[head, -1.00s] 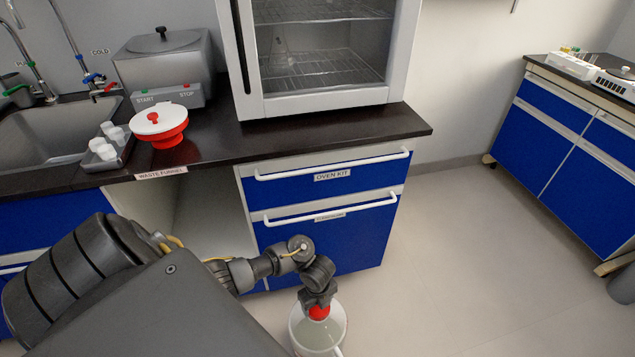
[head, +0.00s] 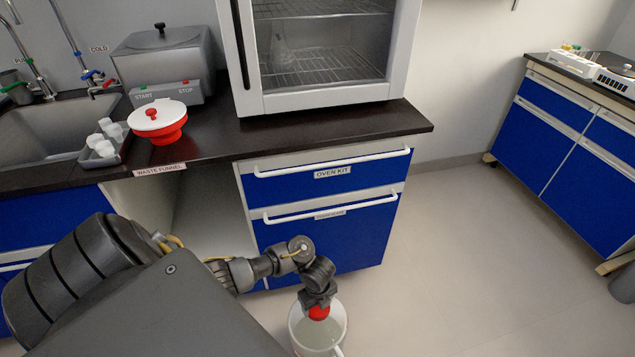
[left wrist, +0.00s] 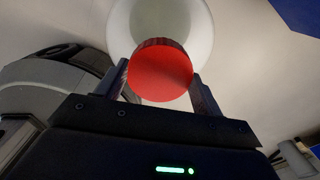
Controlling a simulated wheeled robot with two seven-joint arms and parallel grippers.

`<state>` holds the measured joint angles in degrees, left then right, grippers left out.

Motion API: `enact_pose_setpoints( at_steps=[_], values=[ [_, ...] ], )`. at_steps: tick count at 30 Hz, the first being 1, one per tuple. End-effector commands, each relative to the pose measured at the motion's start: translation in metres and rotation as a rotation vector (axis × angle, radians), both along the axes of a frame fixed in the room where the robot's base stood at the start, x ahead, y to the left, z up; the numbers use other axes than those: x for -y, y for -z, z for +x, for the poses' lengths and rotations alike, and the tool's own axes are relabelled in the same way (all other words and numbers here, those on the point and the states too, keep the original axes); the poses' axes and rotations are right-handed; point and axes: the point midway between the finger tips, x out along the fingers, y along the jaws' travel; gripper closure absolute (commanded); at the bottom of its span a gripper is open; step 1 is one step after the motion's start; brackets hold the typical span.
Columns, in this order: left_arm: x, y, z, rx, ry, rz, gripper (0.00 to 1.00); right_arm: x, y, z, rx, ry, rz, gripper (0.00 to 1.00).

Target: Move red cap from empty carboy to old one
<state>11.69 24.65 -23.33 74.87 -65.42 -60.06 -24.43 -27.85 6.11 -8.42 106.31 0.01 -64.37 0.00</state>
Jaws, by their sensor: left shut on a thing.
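My left gripper (head: 319,301) is shut on the red cap (head: 319,313), at the bottom of the head view. In the left wrist view the red cap (left wrist: 160,70) sits between the two fingers (left wrist: 160,88). I cannot tell whether the cap still touches the carboy's neck. A second carboy is not in view. My right gripper is not in view.
A dark counter (head: 350,125) over blue drawers (head: 335,240) stands ahead. It carries an oven (head: 320,60), a red-and-white waste funnel (head: 158,122) and a grey bath (head: 165,65). The floor (head: 470,260) to the right is clear up to another blue cabinet (head: 560,130).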

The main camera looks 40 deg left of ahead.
Motion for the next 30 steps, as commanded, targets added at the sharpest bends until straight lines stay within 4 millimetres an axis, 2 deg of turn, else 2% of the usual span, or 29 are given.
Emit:
enact_pose_setpoints(
  at_steps=[15, 25, 26, 30],
  values=[
    [-0.0002, 0.0111, -0.0002, -0.001, 0.001, 0.0, 0.54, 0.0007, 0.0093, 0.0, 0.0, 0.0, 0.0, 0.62],
    [-0.0001, 0.0113, 0.0, 0.0, 0.001, 0.0, 0.54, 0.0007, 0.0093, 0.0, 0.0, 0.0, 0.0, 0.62],
    [-0.0001, 0.0113, 0.0, 0.0, 0.001, 0.0, 0.29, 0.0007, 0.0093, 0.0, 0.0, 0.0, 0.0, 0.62],
    [-0.0001, 0.0112, 0.0, 0.0, 0.001, 0.0, 0.1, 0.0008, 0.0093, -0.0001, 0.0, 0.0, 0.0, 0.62]
  ],
)
